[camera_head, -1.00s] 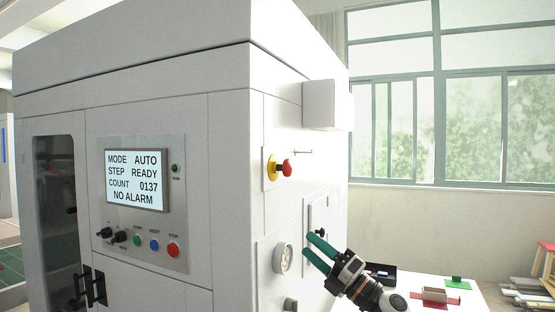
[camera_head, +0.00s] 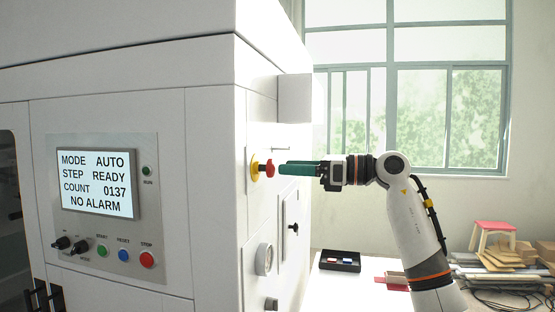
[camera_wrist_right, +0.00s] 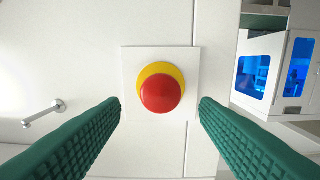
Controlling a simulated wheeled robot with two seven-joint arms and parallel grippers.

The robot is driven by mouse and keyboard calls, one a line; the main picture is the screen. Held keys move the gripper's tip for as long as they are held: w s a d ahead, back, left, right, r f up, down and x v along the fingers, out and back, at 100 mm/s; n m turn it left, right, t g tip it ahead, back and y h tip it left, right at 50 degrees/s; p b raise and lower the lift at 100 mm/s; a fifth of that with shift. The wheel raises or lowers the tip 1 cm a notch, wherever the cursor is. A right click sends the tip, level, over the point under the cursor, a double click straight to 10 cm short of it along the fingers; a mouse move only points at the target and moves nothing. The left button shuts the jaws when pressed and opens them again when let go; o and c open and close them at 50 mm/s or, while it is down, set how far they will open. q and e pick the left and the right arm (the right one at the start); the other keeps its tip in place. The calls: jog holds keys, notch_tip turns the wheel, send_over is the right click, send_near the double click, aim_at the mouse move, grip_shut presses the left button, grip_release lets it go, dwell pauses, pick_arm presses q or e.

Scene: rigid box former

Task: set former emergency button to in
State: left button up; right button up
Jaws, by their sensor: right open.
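The emergency button (camera_head: 267,169) is a red mushroom head on a yellow collar, on the side wall of the white box former (camera_head: 212,130). In the right wrist view the button (camera_wrist_right: 161,93) faces me on its pale square plate (camera_wrist_right: 130,65). My right gripper (camera_head: 284,169) is open, its green fingers pointing at the button from the right. In the right wrist view the right gripper's fingers (camera_wrist_right: 160,115) stand on either side of the button with nothing between them. Whether a fingertip touches the button I cannot tell. My left gripper is not in view.
A thin metal rod (camera_head: 281,149) sticks out just above the button. A black tray (camera_head: 340,261) lies on the white table.

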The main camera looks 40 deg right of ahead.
aim_at(275, 167)
jog(key=x, duration=0.2)
jog(key=shift+w+a+r+p, duration=0.1)
jog(key=shift+w+a+p, duration=0.15)
jog(key=shift+w+p, duration=0.1)
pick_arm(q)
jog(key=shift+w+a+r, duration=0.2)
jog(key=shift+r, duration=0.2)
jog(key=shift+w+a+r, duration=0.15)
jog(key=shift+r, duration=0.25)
pick_arm(e)
jog(key=shift+w+a, duration=0.4)
jog(key=shift+w, duration=0.05)
grip_shut()
jog(key=shift+w+a+p, duration=0.1)
jog(key=shift+w+p, duration=0.05)
jog(key=shift+p, duration=0.25)
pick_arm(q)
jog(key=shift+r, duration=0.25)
pick_arm(e)
jog(key=shift+w+a, duration=0.1)
jog(key=shift+a, duration=0.05)
grip_release()
